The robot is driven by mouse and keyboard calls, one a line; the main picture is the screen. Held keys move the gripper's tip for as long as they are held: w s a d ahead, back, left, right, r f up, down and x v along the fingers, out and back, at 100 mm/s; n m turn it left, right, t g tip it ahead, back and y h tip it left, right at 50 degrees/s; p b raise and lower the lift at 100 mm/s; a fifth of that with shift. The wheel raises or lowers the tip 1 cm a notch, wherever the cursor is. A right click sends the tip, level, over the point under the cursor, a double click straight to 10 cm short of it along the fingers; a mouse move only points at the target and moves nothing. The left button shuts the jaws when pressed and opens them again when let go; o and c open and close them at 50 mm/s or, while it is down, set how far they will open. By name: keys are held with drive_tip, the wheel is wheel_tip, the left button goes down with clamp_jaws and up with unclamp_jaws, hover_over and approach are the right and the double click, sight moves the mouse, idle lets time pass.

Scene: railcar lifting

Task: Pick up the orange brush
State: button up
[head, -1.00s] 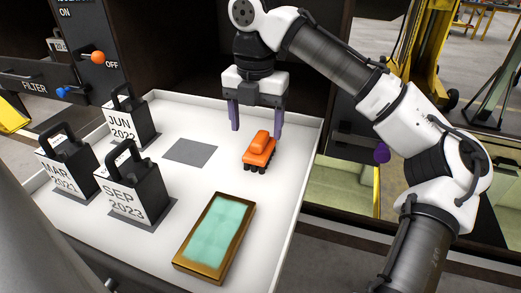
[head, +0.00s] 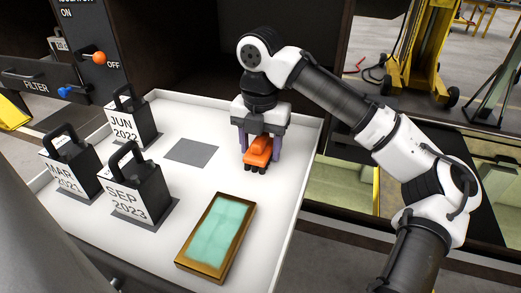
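The orange brush (head: 257,151) stands on the white tray (head: 203,120) near its right side, with dark bristles at its lower edge. My gripper (head: 259,157) is lowered over it, with one purple finger on each side of the brush. The fingers look spread about the brush's width or a little more. The gripper's body hides the top of the brush. I cannot tell whether the fingers touch it.
Black blocks labelled JUN 2022 (head: 128,121), MAR 2021 (head: 68,165) and SEP 2023 (head: 139,187) stand on the left of the tray. A teal pad in a brown frame (head: 216,237) lies in front. A bare grey square (head: 191,151) lies left of the brush.

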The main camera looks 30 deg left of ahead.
drive_tip(key=c, duration=0.7)
drive_tip(key=shift+r, duration=0.1)
drive_tip(key=shift+c, duration=0.2)
wheel_tip(320, 180, up, 10)
drive_tip(key=shift+f+b, duration=0.1)
drive_tip(key=shift+b, duration=0.35)
